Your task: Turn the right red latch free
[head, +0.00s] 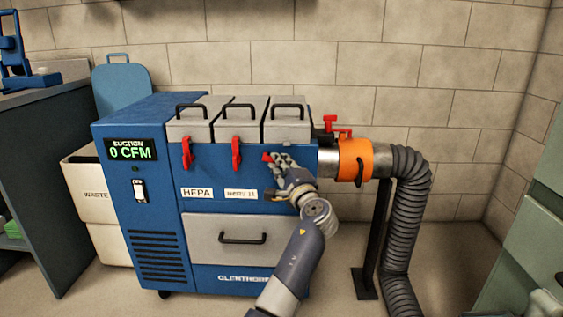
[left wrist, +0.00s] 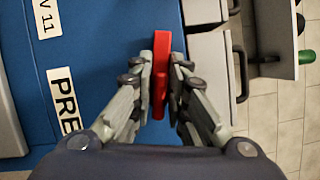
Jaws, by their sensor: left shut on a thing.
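The right red latch (head: 267,157) is on the front of the blue suction unit, below the right grey lid (head: 287,125). Only a small red piece of it shows in the head view; the rest is hidden by my left gripper (head: 279,161). In the left wrist view the latch (left wrist: 161,68) stands as a red bar between the two fingers. My left gripper (left wrist: 161,85) is shut on it, with a finger on each side. The left red latch (head: 187,152) and the middle red latch (head: 237,152) hang upright on the same front. My right gripper is out of view.
An orange collar (head: 356,161) with a red valve handle (head: 334,130) joins a grey hose (head: 405,220) at right. A drawer (head: 215,238) lies below the latches. A white waste bin (head: 87,192) stands at left. The display reads 0 CFM.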

